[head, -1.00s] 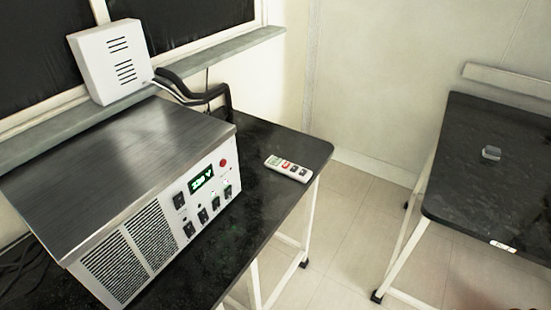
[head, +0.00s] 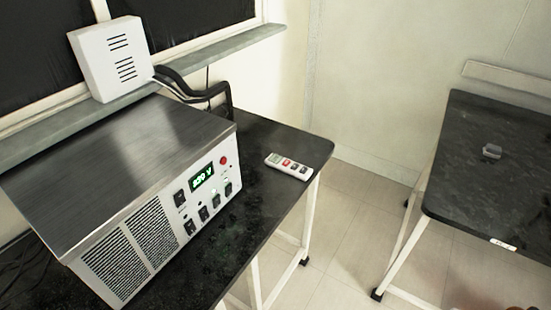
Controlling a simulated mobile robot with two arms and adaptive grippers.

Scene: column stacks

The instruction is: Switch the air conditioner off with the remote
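A small white remote (head: 289,167) with red and dark buttons lies flat near the right end of the black table, beside the metal power unit. A white slotted box (head: 112,60) is on the window ledge at the upper left; I cannot tell whether it is the air conditioner. Neither of my grippers shows in the head view.
The metal-topped unit (head: 115,165) with a green "230 V" display takes up most of the black table (head: 262,215). A black hose runs behind it. A second dark table (head: 490,195) at the right bears a small grey object (head: 491,151). Tiled floor (head: 345,215) lies open between the tables.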

